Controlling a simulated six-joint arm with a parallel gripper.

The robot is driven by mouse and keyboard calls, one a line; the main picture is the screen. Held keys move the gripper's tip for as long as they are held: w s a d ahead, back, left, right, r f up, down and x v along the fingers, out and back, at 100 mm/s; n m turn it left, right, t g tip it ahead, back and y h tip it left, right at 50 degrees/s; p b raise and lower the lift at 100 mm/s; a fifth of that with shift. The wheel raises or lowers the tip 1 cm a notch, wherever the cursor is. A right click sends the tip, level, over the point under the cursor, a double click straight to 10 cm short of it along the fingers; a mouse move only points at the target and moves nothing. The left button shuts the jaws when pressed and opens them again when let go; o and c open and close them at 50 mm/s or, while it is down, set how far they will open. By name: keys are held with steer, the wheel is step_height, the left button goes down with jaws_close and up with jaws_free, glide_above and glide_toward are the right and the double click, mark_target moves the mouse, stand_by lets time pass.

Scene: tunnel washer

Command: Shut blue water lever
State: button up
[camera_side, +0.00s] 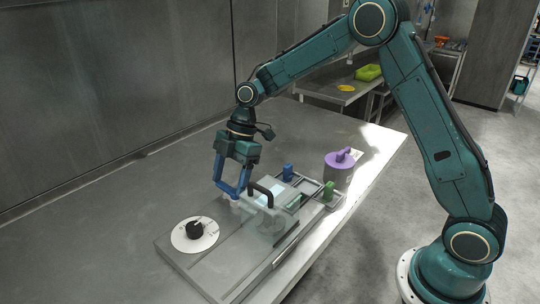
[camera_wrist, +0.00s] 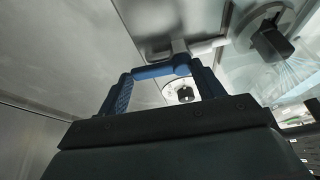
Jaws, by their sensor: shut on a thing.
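The blue lever (camera_side: 288,172) stands upright at the back of the grey washer base in the side view. I cannot tell its setting. A green lever (camera_side: 328,190) stands to its right. My gripper (camera_side: 235,195) points down, left of and in front of the blue lever, clear of it. In the wrist view, its blue fingertips (camera_wrist: 180,62) are closed at a pale grey bar (camera_wrist: 208,45), which seems to be what they hold. A black handle (camera_side: 262,190) is just right of my gripper; it also shows in the wrist view (camera_wrist: 270,42). The blue lever is not identifiable there.
A clear cover (camera_side: 268,225) stands on the base beside my gripper. A white disc with a black knob (camera_side: 195,229) is at the front left. A purple-topped grey canister (camera_side: 340,165) stands behind right. The metal table (camera_side: 100,235) is bare to the left, against a wall.

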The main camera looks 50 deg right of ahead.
steer(key=shift+s+d+m, duration=0.1)
steer(key=shift+d+m, duration=0.05)
steer(key=shift+m, duration=0.35)
steer(key=m, duration=0.1)
steer(key=m+t, duration=0.1)
steer(key=m, duration=0.1)
steer(key=shift+s+d+m+t, duration=0.3)
steer(key=shift+d+t, duration=0.1)
steer(key=m, duration=0.1)
steer(key=m+t+h, duration=0.1)
steer(key=m, duration=0.1)
steer(key=s+m, duration=0.1)
steer(key=shift+d, duration=0.3)
steer(key=m+h, duration=0.1)
steer(key=m, duration=0.1)
steer(key=s+m+t+h, duration=0.1)
steer(key=m, duration=0.2)
steer(key=shift+d, duration=0.1)
steer(key=m, duration=0.2)
steer(key=s+m+h, duration=0.1)
steer(key=m, duration=0.1)
steer(key=shift+t+h, duration=0.3)
steer(key=o, duration=1)
steer(key=shift+s, duration=0.1)
steer(key=shift+r, duration=0.1)
